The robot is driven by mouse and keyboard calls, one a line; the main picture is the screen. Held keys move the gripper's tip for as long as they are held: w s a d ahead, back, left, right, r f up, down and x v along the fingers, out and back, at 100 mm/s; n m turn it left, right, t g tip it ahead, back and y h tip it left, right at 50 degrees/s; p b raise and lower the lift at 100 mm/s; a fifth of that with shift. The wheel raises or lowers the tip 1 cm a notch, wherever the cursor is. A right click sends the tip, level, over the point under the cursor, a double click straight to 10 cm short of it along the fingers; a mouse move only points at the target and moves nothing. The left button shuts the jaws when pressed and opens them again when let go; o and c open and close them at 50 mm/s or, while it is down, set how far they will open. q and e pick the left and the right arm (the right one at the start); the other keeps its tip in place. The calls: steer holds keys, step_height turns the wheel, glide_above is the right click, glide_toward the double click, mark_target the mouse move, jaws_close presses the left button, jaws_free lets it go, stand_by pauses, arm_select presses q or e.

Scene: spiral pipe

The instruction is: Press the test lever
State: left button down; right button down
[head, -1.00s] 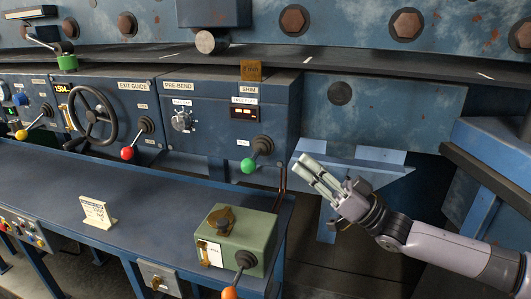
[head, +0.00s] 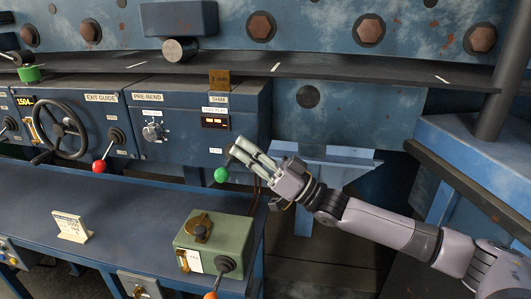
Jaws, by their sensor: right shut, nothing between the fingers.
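A lever with a green ball knob (head: 221,175) sticks out of the shim panel (head: 240,130), below a small label that I cannot read for certain. A second lever, with an orange knob (head: 211,295), is on the green box (head: 214,243) at the front; its knob is cut by the bottom edge. My right gripper (head: 242,148) is shut and empty. Its fingertips are just above and right of the green knob, over the dark lever base, and partly hide the shaft. I cannot tell whether they touch it. My left gripper is not in view.
A red-knobbed lever (head: 100,167) and a black handwheel (head: 63,132) are on the panel to the left. A cream sign (head: 71,226) stands on the blue bench top (head: 130,215). A blue bracket (head: 318,158) is behind my right gripper.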

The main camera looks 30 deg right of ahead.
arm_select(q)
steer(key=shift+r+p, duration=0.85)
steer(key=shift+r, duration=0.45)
arm_select(e)
steer(key=shift+w+a+f, duration=0.2)
steer(key=shift+a+f, duration=0.3)
steer(key=shift+f, duration=0.3)
steer(key=shift+w+a+f, duration=0.15)
steer(key=shift+a+f, duration=0.3)
steer(key=shift+f, duration=0.35)
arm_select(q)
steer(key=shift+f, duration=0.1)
